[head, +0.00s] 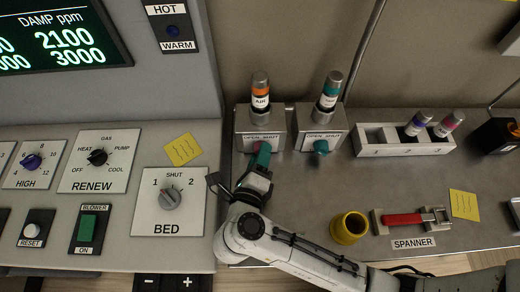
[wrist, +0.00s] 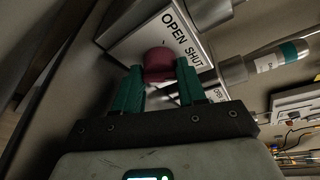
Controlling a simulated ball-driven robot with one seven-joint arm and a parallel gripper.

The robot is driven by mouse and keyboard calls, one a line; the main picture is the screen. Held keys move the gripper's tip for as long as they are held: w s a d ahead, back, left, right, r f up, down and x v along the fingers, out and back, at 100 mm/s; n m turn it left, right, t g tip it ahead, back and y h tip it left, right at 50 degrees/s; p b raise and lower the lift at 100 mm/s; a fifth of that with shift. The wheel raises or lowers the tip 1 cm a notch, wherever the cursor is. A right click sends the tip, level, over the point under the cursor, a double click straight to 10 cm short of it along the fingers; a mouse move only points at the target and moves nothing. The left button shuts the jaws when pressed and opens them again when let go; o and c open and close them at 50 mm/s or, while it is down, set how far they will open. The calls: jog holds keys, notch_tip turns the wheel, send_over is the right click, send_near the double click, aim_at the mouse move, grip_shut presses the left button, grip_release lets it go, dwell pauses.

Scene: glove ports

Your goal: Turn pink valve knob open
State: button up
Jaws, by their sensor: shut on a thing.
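The pink valve knob (wrist: 159,60) sits on the front of a grey valve box, below its OPEN SHUT label (wrist: 183,36). My gripper (wrist: 158,72) has its two green fingers on either side of the knob and is shut on it. The fingers cover part of the knob, and I cannot tell which way it points. In the head view my gripper (head: 262,158) reaches up to the left valve box (head: 244,121), which carries an orange-banded cylinder (head: 261,90) marked AIR. My fingers hide most of the knob there.
A second valve box (head: 305,118) with a teal knob (head: 321,147) stands close on the right. A numbered rack (head: 372,149) holds vials farther right. A yellow cup (head: 349,228) and red-handled spanner (head: 403,219) lie near my arm. The control panel (head: 130,140) is on the left.

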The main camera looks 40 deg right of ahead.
jog(key=shift+n+h+p, duration=0.4)
jog(key=shift+n+p, duration=0.45)
jog(key=shift+n, duration=0.05)
jog(key=o, duration=1)
jog(key=shift+a, duration=0.1)
jog(key=b+v, duration=0.2)
jog(key=v, duration=0.5)
jog(key=shift+s+a, duration=0.1)
jog(key=shift+a, duration=0.05)
